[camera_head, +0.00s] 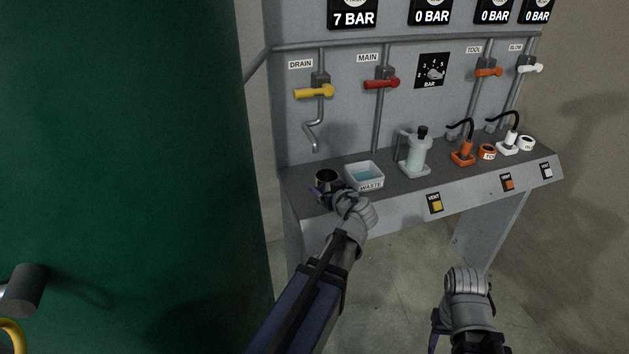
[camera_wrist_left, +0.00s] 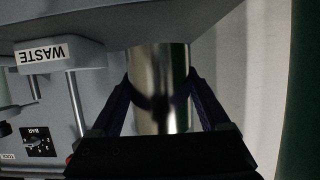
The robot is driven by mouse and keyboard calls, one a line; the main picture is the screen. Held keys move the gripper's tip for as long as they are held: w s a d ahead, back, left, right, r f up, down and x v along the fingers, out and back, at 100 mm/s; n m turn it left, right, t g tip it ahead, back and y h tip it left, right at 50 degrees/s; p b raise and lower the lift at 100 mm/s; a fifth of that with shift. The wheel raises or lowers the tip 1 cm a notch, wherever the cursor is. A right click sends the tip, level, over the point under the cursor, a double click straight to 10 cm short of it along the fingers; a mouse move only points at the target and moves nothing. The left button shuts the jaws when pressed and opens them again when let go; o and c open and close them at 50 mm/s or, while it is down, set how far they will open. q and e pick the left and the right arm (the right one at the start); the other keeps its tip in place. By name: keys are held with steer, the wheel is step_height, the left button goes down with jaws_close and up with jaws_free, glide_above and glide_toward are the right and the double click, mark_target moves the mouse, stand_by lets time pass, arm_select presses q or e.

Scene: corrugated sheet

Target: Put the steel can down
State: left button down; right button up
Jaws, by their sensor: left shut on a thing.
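The steel can (camera_head: 327,177) is at the left end of the grey shelf, left of the waste tray. It also shows as a shiny cylinder in the left wrist view (camera_wrist_left: 158,70). My left gripper (camera_head: 330,192) is shut around the can, with a finger on each side of it in the left wrist view (camera_wrist_left: 160,100). I cannot tell whether the can's base touches the shelf. My right gripper (camera_head: 438,322) is low at the bottom of the head view, away from the shelf; its fingers are mostly hidden.
The white waste tray (camera_head: 364,186) with blue liquid stands close to the can's right. A bottle (camera_head: 417,150) and orange (camera_head: 462,157) and white (camera_head: 507,148) tools stand farther right. A drain spout (camera_head: 313,140) hangs above the shelf.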

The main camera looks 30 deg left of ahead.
arm_select(q)
steer(key=w+a, duration=0.6)
steer(key=a, duration=0.1)
steer(key=f+b, duration=0.3)
steer(key=shift+w+a+f+b, duration=0.15)
steer(key=shift+a+f+b, duration=0.05)
steer(key=shift+f+b, duration=0.1)
steer(key=shift+f, duration=0.15)
jaws_free()
steer(key=shift+r, duration=0.25)
steer(key=p+v, duration=0.4)
steer(key=v, duration=0.8)
steer(key=shift+p, duration=0.3)
